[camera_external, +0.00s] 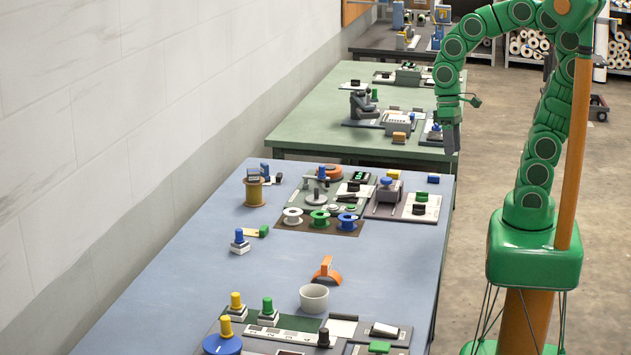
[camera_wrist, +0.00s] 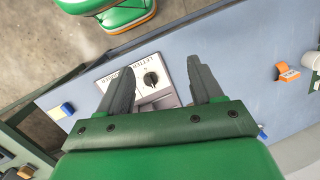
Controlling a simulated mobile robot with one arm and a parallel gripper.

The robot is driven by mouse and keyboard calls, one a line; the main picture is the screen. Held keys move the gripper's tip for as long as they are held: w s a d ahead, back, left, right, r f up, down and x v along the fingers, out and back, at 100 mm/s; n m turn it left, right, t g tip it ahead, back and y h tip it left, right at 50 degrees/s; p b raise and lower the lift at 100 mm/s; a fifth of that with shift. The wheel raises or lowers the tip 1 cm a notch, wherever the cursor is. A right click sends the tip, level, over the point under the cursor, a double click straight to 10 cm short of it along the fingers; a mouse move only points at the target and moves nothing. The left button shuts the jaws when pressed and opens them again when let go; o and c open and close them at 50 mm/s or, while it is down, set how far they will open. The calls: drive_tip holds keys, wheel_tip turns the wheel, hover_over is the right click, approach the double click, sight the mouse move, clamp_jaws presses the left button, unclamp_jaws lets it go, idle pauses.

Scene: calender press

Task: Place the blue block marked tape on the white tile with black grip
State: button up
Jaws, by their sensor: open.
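A small blue block (camera_external: 433,178) lies near the far right corner of the blue-grey table. It also shows in the wrist view (camera_wrist: 60,111), left of my gripper, with a pale side; I cannot read a marking on it. A white tile (camera_external: 427,214) with a black grip (camera_external: 421,197) lies in front of the block, at the table's right edge. In the wrist view the tile's black grip (camera_wrist: 151,78) appears between my fingers, below them and apart. My gripper (camera_external: 450,142) is open and empty, pointing down above the far right of the table; it also shows in the wrist view (camera_wrist: 160,70).
A grey box with a blue knob (camera_external: 387,186) stands left of the tile. Another white tile with a black grip (camera_external: 353,190) lies farther left. Three spools (camera_external: 319,219), an orange tool (camera_external: 326,271) and a white cup (camera_external: 314,297) stand nearer. The table's middle is mostly clear.

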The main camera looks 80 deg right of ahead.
drive_tip(key=s+d+f+n+h, duration=0.1)
drive_tip(key=s+d+n+h, duration=0.1)
drive_tip(key=s+d, duration=0.3)
drive_tip(key=s, duration=0.3)
drive_tip(key=shift+s, duration=0.25)
drive_tip(key=shift+f, duration=0.1)
idle(0.7)
